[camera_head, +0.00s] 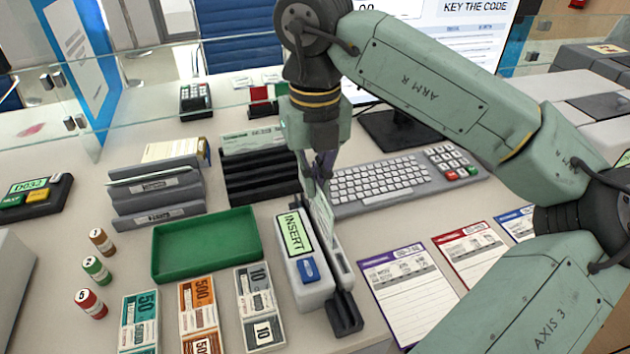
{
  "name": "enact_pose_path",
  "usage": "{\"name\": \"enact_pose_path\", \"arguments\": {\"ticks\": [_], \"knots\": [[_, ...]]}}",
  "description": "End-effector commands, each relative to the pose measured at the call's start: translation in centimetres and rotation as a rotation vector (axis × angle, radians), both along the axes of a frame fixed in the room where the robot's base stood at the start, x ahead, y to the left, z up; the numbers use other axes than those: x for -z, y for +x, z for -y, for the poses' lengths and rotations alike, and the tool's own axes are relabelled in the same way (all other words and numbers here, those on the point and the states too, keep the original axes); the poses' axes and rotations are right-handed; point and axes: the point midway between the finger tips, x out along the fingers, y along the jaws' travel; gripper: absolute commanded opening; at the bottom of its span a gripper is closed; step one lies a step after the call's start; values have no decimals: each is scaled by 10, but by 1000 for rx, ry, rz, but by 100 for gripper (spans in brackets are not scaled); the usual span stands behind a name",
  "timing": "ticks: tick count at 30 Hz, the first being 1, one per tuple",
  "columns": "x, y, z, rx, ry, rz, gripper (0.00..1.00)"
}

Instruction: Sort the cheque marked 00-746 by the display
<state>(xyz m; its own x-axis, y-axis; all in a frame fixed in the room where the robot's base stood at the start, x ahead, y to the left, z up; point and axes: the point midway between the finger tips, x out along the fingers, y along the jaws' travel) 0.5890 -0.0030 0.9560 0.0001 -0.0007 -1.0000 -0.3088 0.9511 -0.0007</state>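A cheque (322,218) stands upright, seen nearly edge-on, in the slot of the cheque reader (312,292). Its number cannot be read from here. My gripper (321,182) points down over the far end of the reader, with its fingers close together at the cheque's upper edge. The reader's small green display (294,234) reads INSERT, and a blue button sits below it. The monitor (470,40) at the back reads KEY THE CODE; my arm hides part of it.
A grey rack (160,215) and a black sorter rack (262,190) hold papers behind the empty green tray (205,245). A keyboard (385,185) lies right of the reader. Banknote stacks (200,310) and coin rolls (97,270) stand in front. A glass screen crosses behind.

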Motion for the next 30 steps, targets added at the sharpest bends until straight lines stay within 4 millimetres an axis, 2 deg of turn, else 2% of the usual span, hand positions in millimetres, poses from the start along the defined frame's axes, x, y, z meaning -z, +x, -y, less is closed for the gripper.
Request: {"name": "enact_pose_path", "arguments": {"ticks": [21,30], "knots": [[-38,0,0,0,0,0,0],[-43,0,0,0,0,0,0]]}}
